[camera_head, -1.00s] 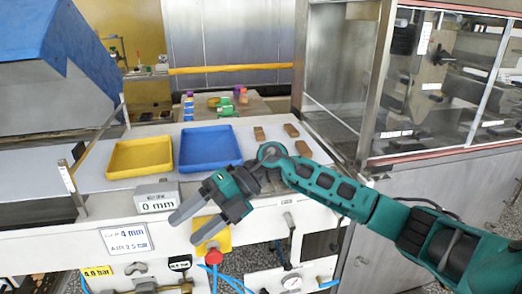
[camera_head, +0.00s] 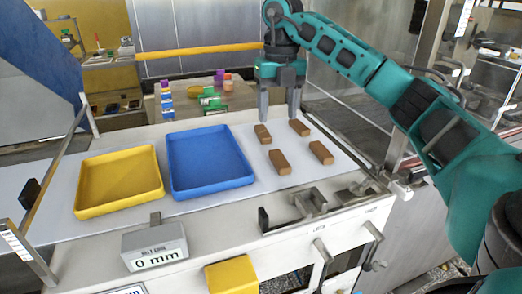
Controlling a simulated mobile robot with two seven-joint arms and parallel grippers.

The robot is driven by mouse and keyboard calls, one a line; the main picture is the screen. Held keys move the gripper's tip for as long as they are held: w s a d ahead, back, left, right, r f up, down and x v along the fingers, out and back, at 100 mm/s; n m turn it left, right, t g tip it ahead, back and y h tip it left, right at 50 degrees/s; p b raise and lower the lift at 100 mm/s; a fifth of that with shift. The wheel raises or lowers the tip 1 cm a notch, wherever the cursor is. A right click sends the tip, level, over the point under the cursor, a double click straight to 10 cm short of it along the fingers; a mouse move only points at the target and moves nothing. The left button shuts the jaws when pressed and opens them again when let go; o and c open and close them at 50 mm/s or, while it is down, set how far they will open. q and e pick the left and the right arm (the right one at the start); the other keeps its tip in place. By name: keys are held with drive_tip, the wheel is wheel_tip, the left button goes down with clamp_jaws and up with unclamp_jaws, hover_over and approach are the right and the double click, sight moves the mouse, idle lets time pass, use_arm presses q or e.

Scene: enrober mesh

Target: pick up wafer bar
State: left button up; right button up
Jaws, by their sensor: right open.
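Several brown wafer bars lie on the pale belt right of the blue tray: one at the back left (camera_head: 263,134), one at the back right (camera_head: 299,127), one at the front left (camera_head: 279,162) and one at the front right (camera_head: 321,152). My right gripper (camera_head: 278,118) points down, open and empty, over the back two bars, its fingertips close above or beside them; I cannot tell if they touch. My left gripper is out of view.
The blue tray (camera_head: 250,180) and yellow tray (camera_head: 78,210) are empty on the belt. A grey "0 mm" block (camera_head: 152,240) stands at the front edge. Metal clamps (camera_head: 308,203) sit in front of the bars. Small coloured items (camera_head: 210,98) stand behind.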

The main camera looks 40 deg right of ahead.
drive_tip(key=b, duration=0.2)
hover_over(280, 158)
wheel_tip(280, 158, down, 6)
drive_tip(key=shift+w+a+f, duration=0.1)
drive_tip(key=shift+f, duration=0.05)
wheel_tip(280, 158, down, 5)
drive_tip(key=shift+f+b, duration=0.2)
drive_tip(key=shift+b, duration=0.2)
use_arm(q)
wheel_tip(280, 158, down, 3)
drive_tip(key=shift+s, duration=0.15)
use_arm(e)
drive_tip(key=shift+f, duration=0.25)
drive_tip(key=shift+c, duration=0.2)
drive_tip(key=c, duration=0.6)
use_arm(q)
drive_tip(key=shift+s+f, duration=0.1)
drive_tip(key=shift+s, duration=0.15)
use_arm(e)
drive_tip(key=shift+c, duration=1.3)
drive_tip(key=shift+r, duration=0.1)
